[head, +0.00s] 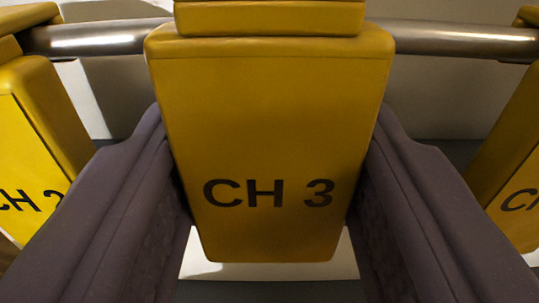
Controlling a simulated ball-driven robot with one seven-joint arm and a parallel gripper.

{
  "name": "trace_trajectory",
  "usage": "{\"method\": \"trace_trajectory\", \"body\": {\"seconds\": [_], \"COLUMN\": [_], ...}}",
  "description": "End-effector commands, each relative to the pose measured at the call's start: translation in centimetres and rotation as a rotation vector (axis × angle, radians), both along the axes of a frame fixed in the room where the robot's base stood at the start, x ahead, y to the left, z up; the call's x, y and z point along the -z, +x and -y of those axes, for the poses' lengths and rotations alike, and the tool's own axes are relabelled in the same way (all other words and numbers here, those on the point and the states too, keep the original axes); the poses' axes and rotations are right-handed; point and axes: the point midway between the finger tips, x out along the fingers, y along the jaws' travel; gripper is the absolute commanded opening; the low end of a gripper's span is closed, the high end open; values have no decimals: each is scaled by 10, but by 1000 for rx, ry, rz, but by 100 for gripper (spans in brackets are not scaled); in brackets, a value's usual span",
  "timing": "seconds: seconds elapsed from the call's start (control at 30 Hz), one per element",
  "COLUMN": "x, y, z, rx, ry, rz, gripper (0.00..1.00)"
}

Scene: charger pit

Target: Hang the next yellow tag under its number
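The yellow CH 3 tag (270,130) fills the middle of the head view, with its dark lettering facing me. Its upper part crosses in front of the metal rail (455,40), and a yellow block (270,18) forms its top. Whether its hook bears on the rail is hidden. My gripper (268,165) has one dark finger along each side edge of the tag. No gap shows between the fingers and the tag, so it looks shut on it. The top of the tag is cut off by the frame.
A yellow tag (30,140), apparently CH 2, is at the left on the same rail. Another yellow tag (515,165) is at the right, with only the start of its lettering in view. Both are close to my fingers. A pale surface (440,100) lies behind the rail. No number plate is visible.

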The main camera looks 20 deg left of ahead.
Motion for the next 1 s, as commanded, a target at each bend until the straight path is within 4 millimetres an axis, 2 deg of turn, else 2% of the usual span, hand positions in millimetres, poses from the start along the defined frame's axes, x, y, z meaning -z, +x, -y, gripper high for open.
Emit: {"method": "trace_trajectory", "body": {"seconds": [0.27,0.3,0.4,0.73,0.87,1.0], "x": [0,0,0,0,0,0], "y": [0,0,0,-4,-21,-47], "z": [0,0,0,1,8,16], "rx": [0,0,0,0,2,2], "ry": [0,0,0,-1,-1,0], "rz": [0,0,0,-2,-5,-5], "gripper": [24,57,80,80,80,80]}}
